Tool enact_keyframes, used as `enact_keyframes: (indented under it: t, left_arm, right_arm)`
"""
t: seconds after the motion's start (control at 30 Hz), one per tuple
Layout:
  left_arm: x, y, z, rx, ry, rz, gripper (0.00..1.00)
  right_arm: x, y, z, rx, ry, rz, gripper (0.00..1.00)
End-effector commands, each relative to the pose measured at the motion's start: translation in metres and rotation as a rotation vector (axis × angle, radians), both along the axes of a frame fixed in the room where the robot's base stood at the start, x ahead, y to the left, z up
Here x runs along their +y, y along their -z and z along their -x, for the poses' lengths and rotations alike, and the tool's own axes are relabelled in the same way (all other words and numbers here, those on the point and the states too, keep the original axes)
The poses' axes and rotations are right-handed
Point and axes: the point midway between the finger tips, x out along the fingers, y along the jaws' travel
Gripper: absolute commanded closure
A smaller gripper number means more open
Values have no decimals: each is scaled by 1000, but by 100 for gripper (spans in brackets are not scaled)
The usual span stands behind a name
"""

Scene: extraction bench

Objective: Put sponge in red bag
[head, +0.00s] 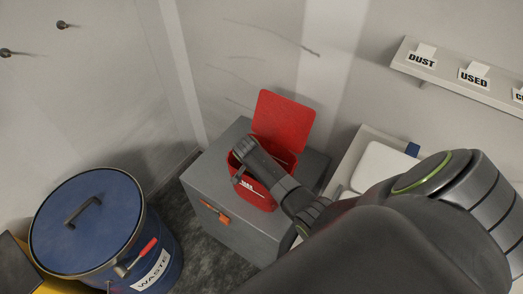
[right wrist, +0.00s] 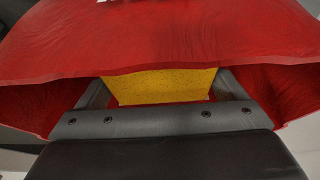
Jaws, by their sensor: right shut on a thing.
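The red bag (head: 284,122) stands on a grey cabinet in the head view, its flap raised at the back. My right gripper (head: 243,165) is at the bag's mouth, with its tip over the left part of the opening. In the right wrist view the yellow sponge (right wrist: 162,87) is between the two fingers, and the gripper is shut on it. Red bag walls (right wrist: 170,38) surround the fingers and sponge there. The sponge is hidden in the head view. My left gripper is not in view.
The grey cabinet (head: 222,188) has an orange latch (head: 214,213). A blue waste drum (head: 95,225) stands at the left. A white lidded container (head: 382,168) is to the right of the cabinet. A labelled shelf (head: 450,82) is on the right wall.

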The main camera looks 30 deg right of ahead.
Motion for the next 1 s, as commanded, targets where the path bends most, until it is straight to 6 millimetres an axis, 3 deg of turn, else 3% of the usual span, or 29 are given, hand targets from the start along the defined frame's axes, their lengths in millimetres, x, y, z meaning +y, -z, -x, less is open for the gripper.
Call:
enact_keyframes:
  t: [0.1,0.47,0.67,1.0]
  left_arm:
    - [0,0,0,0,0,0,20]
    - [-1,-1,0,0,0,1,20]
    - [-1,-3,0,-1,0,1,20]
    - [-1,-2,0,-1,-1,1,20]
  right_arm:
    - [0,0,0,0,0,0,0]
    - [3,-6,1,-1,0,0,0]
    - [12,-31,4,-4,-1,-2,0]
    - [36,-90,14,-5,-1,-2,0]
